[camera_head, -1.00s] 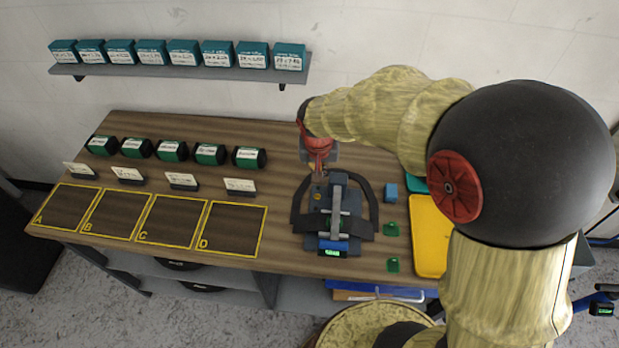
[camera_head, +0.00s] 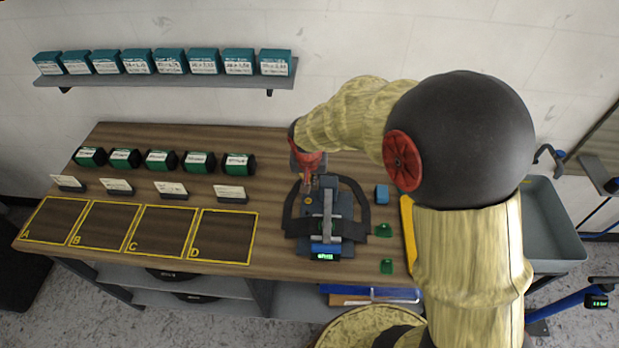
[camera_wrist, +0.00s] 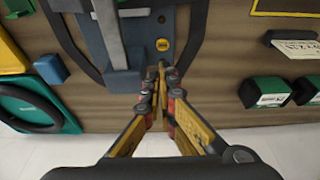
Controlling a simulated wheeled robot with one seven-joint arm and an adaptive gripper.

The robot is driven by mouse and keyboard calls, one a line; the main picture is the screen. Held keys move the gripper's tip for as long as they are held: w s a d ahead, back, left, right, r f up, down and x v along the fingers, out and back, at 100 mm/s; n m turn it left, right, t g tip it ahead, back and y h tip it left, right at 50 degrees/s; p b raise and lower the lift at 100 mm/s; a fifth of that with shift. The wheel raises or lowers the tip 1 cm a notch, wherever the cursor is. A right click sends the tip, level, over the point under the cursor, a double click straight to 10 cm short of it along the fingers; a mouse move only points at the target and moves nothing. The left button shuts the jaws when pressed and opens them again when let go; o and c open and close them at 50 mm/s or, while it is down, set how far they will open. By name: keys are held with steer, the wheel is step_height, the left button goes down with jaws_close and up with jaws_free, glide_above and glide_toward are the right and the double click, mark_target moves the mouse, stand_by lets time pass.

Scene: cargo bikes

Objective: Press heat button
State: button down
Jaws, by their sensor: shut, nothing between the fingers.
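The heat press device (camera_head: 343,205) stands on the wooden bench, with a grey lever, a black tube looped around it and a small lit green display at its front. A small round yellow-orange button (camera_wrist: 163,45) sits on its blue-grey body; it shows in the head view (camera_head: 308,202) at the device's back left. My gripper (camera_wrist: 158,75) is shut and empty, with its fingertips close to the button. In the head view my gripper (camera_head: 307,188) is just behind the button, pointing down. I cannot tell whether the tips touch anything.
A blue block (camera_head: 382,194) and green pieces (camera_head: 387,266) lie right of the device. Several green-black rolls (camera_head: 198,162) and label cards stand to the left, behind marked squares A to D. A shelf (camera_head: 170,80) with teal boxes hangs on the wall.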

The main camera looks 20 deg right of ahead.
steer(key=b, duration=0.1)
glide_above(311, 199)
steer(key=f, duration=0.6)
steer(key=shift+s+a+f, duration=0.1)
steer(key=shift+a, duration=0.1)
steer(key=shift+f, duration=0.8)
steer(key=shift+f+b, duration=0.1)
steer(key=shift+b, duration=0.2)
steer(key=shift+f+b, duration=0.6)
steer(key=shift+f, duration=0.25)
steer(key=shift+s, duration=0.15)
